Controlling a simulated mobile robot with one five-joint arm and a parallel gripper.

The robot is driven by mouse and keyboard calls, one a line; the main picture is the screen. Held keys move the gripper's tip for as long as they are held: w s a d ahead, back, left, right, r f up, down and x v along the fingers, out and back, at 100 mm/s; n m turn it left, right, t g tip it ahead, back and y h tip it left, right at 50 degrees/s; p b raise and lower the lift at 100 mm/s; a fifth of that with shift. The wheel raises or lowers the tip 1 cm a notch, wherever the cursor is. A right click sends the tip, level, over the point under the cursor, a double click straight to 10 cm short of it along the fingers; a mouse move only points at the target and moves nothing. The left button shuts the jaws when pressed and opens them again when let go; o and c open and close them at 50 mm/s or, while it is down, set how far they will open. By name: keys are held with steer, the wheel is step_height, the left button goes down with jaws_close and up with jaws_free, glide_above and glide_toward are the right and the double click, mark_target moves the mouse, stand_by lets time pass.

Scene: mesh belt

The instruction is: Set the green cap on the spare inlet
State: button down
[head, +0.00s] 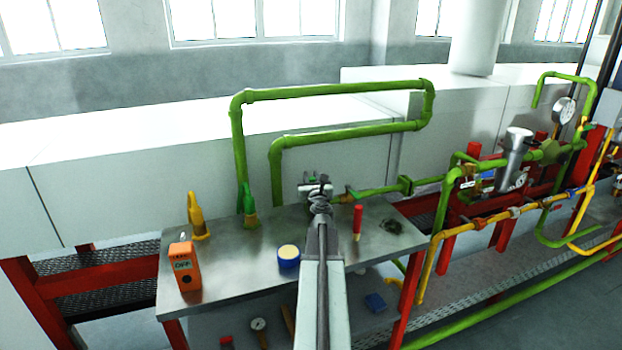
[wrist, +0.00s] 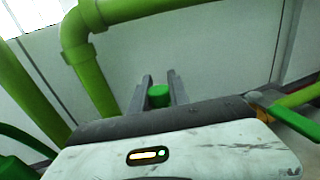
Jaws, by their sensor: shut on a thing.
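My gripper (head: 316,188) is above the back of the metal table, near the green pipes. In the wrist view my gripper (wrist: 160,90) is shut on the green cap (wrist: 158,96), which sits between the two grey fingers. In the head view a bit of green shows at the fingertips, mostly hidden by my wrist. I cannot tell for sure which pipe end is the spare inlet. A green pipe with a brass-coloured end (head: 347,196) lies just right of my gripper.
The metal table (head: 230,283) carries an orange device (head: 184,266), a yellow bottle-like thing (head: 196,216), a blue tin (head: 289,257), a red upright piece (head: 357,220) and a dark clump (head: 392,227). A looping green pipe (head: 238,150) stands behind. Yellow and green pipework fills the right.

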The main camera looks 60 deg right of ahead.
steer(key=shift+f+b, duration=0.4)
steer(key=shift+f, duration=0.1)
steer(key=c, duration=1.5)
jaws_free()
